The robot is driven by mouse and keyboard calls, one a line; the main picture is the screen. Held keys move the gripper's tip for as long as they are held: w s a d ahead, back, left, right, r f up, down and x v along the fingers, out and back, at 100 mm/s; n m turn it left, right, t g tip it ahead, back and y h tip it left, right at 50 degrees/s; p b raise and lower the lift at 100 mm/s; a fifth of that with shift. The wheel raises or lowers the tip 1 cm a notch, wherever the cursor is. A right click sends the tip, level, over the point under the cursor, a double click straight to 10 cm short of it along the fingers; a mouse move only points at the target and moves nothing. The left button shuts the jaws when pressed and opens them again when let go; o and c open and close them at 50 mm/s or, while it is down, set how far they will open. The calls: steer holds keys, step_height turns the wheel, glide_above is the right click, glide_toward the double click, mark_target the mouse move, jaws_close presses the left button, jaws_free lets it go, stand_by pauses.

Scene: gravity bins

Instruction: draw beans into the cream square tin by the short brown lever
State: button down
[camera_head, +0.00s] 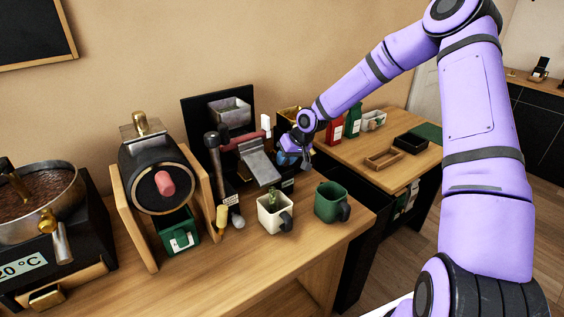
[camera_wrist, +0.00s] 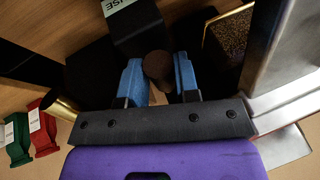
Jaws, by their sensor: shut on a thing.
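My gripper (camera_wrist: 158,80) has its blue fingers closed on the short brown lever (camera_wrist: 158,66), whose round end shows between them in the wrist view. In the head view my gripper (camera_head: 292,152) is at the right side of the bin unit, and the lever is hidden behind it. A cream square tin (camera_head: 267,217) with a dark handle stands on the counter in front of the unit, left of and below my gripper. Something green shows at its top. I cannot see beans in it.
A green mug (camera_head: 328,203) stands right of the tin. A sloping metal chute (camera_head: 260,167) and a tall dark lever (camera_head: 213,152) are left of my gripper. A roaster drum (camera_head: 158,180) stands farther left. Red and green bags (camera_head: 353,119) stand behind, right.

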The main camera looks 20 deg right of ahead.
stand_by(0.3)
steer(key=c, duration=0.8)
jaws_free()
steer(key=shift+d, duration=0.1)
steer(key=shift+c, duration=0.2)
steer(key=v, duration=1)
steer(key=shift+d+r, duration=0.15)
steer(key=shift+r, duration=0.2)
steer(key=shift+s, duration=0.1)
steer(key=shift+c, duration=0.3)
